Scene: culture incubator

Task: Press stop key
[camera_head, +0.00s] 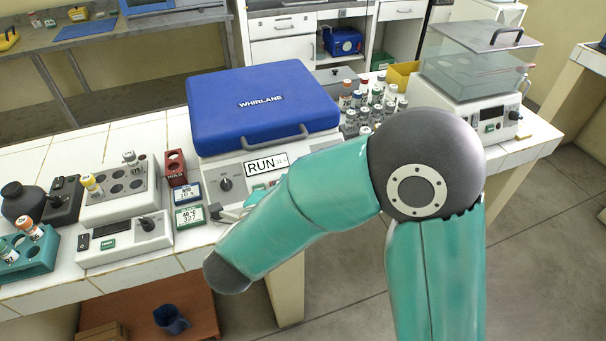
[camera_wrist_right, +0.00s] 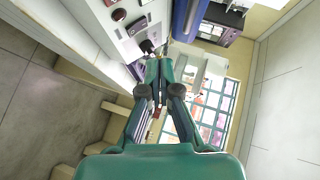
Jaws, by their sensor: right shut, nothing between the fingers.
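The centrifuge, with its closed blue lid (camera_head: 262,100) marked WHIRLANE, stands on the tiled bench. Its front display (camera_head: 264,168) reads RUN, and a dark knob (camera_head: 225,184) sits left of it. My right forearm covers the right part of the front panel; no stop key can be made out there. My right gripper (camera_head: 226,211) is partly hidden, low at the panel's left front. In the wrist view the right gripper (camera_wrist_right: 159,70) is shut and empty, its tips close to a dark knob (camera_wrist_right: 146,46). A dark red round button (camera_wrist_right: 119,14) lies beyond; its label is unreadable. My left gripper is not in view.
Several capped vials (camera_head: 365,108) stand behind my arm, and a clear-lidded bath (camera_head: 475,75) stands at right.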

